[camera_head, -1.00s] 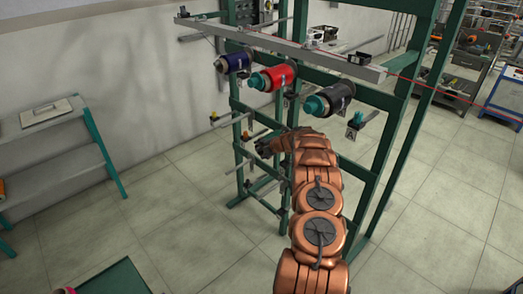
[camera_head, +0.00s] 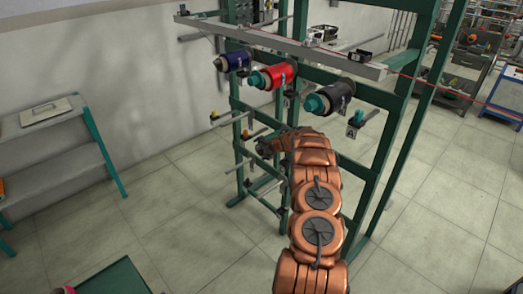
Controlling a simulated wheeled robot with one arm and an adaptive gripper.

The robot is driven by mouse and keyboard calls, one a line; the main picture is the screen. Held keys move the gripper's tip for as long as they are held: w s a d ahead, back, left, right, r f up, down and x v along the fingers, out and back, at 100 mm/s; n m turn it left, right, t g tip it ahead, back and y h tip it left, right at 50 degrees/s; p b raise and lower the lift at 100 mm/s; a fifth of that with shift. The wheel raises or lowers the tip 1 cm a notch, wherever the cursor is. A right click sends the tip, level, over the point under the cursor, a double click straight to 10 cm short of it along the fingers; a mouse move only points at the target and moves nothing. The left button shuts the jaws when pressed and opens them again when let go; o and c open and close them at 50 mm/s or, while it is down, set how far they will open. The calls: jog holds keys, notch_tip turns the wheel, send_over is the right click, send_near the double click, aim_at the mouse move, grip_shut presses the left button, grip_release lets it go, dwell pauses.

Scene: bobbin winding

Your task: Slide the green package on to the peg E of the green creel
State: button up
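The green creel (camera_head: 383,163) is a tall frame with several pegs, and stands right of centre. Blue (camera_head: 237,61), red (camera_head: 279,75) and dark (camera_head: 336,94) packages sit on its upper pegs. A plate marked A (camera_head: 351,132) hangs below the dark package; I cannot read a label E. I see no green package. My gripper (camera_head: 264,149) is at the left part of the creel, among its lower pegs, at the end of my copper-coloured arm. It is small and partly hidden by the arm, so its fingers and anything in them cannot be made out.
A grey beam (camera_head: 290,50) crosses above the packages, with a red thread running right. Bare pegs (camera_head: 222,119) stick out left of my gripper. A grey shelf with green legs (camera_head: 63,150) stands at left. The floor between shelf and creel is clear.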

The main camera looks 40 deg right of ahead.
jog(key=shift+o, duration=1)
jog(key=shift+s, duration=0.1)
jog(key=v, duration=1.2)
